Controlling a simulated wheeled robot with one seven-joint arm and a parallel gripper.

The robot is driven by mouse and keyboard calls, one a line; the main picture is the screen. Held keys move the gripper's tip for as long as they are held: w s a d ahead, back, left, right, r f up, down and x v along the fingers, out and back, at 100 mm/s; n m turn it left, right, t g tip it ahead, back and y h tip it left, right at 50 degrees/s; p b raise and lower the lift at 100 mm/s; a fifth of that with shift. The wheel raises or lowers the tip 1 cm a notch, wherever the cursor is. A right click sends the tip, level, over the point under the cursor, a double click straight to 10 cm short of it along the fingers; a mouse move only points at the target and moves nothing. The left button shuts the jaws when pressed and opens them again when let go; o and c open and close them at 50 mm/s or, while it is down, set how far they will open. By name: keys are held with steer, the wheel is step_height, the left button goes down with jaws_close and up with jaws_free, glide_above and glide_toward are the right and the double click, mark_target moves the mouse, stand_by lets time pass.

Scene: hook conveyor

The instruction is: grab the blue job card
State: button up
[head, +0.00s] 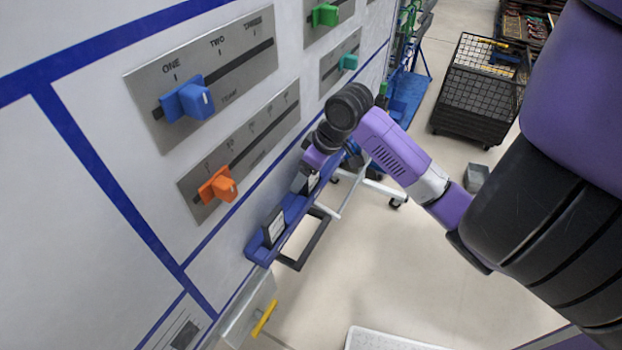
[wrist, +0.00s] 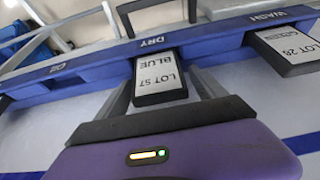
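The blue job card (wrist: 160,78) is a dark-framed white card reading "BLUE" and "LOT 57", upside down in the wrist view. It stands at the "DRY" label of the blue rail (wrist: 90,62). My gripper (wrist: 165,85) is open, with one finger on each side of this card and a small gap showing at both sides. In the head view my gripper (head: 309,172) is at the rail, close to the wall panel, and partly hides a card there.
A second card (wrist: 290,50), reading "LOT 28", stands at "WASH"; a card (head: 274,228) shows near the rail's near end (head: 258,254). Blue (head: 188,100) and orange (head: 218,186) sliders project from the wall. A black mesh cart (head: 478,90) stands behind.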

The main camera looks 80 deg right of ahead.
steer(key=c, duration=1.2)
steer(key=shift+c, duration=0.2)
steer(key=shift+r, duration=0.15)
